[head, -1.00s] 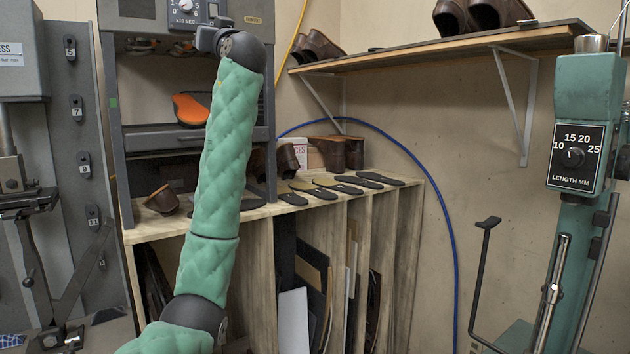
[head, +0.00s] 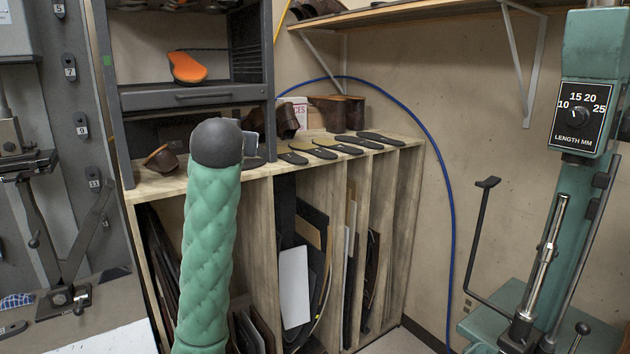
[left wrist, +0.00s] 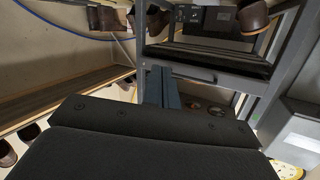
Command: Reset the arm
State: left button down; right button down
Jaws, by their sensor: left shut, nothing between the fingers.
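My left arm rises in the head view in green quilted padding, ending in a dark rounded joint in front of the bench. My left gripper's fingers are hidden in the head view. In the left wrist view my left gripper (left wrist: 162,88) is shut and empty, its fingers close together beyond the large dark pad of my wrist. It points toward the grey rack. My right gripper is in neither view. The green stitching machine (head: 590,50) with a length dial (head: 581,107) stands at the right, apart from my arm.
A wooden bench (head: 257,172) with dark soles (head: 336,146) stands behind my arm, sheets slotted below. A grey rack (head: 190,95) holds an orange sole (head: 187,68). A wall shelf (head: 420,14) is above right. Open floor lies between bench and machine.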

pick_arm(q)
jog(key=s+d+f+m+g+h, duration=0.15)
jog(key=s+f, duration=0.45)
jog(key=f, duration=0.7)
jog(key=s+d+f+g+h, duration=0.1)
jog(key=s+f+g, duration=0.35)
jog(key=f, duration=0.75)
jog(key=s+d+f+m+h, duration=0.1)
jog(key=s+f, duration=0.7)
jog(key=f, duration=0.5)
jog(key=s+f+g, duration=0.8)
jog(key=s+f, duration=1.9)
jog(key=s, duration=0.5)
jog(key=shift+a+f+n, duration=0.3)
jog(key=shift+a+n, duration=0.05)
